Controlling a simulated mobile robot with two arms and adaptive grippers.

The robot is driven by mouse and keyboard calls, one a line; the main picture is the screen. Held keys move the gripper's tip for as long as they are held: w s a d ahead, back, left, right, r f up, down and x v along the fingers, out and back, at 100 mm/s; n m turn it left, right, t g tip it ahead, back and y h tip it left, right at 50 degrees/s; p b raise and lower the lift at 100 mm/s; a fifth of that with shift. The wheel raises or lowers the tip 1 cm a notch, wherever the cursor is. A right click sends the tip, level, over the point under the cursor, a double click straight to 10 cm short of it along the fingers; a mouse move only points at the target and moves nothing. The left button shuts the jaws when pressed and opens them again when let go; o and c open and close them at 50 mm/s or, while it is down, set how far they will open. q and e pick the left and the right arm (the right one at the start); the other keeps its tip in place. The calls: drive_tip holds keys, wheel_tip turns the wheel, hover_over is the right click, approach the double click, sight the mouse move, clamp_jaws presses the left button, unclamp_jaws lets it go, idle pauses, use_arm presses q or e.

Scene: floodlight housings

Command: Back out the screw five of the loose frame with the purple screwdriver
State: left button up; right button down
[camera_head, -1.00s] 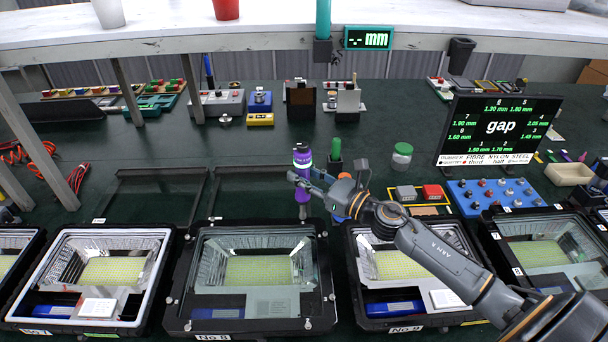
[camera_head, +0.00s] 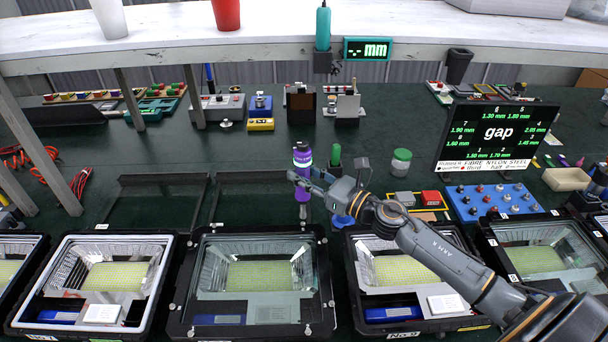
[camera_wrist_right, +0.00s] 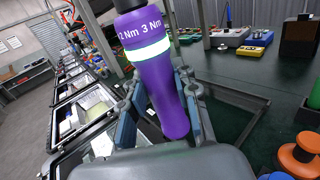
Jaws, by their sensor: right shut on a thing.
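The purple screwdriver (camera_head: 303,172) is upright in my right gripper (camera_head: 308,183), which is shut around its handle. It also shows large in the right wrist view (camera_wrist_right: 158,75), with a pale green ring and torque marks, between the fingers. In the head view its lower end is over the far right corner of the black frame (camera_head: 180,290) on the No 8 housing. I cannot tell whether its tip touches a screw. Small pale screws (camera_head: 308,331) show along that frame's edge. I cannot tell which is screw five. My left gripper is not in view.
Neighbouring floodlight housings stand left (camera_head: 60,250) and right (camera_head: 352,290). A gap display (camera_head: 498,133) stands behind at the right, beside a blue tray of knobs (camera_head: 462,206). A green-lidded jar (camera_head: 401,162) and a green-handled tool (camera_head: 336,155) stand behind the gripper.

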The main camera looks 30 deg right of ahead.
sight(310, 154)
drive_tip(key=shift+r, duration=0.25)
wheel_tip(310, 154, up, 6)
drive_tip(key=p, duration=0.5)
drive_tip(key=shift+r+p, duration=0.2)
drive_tip(key=shift+p, duration=0.15)
drive_tip(key=shift+f, duration=0.1)
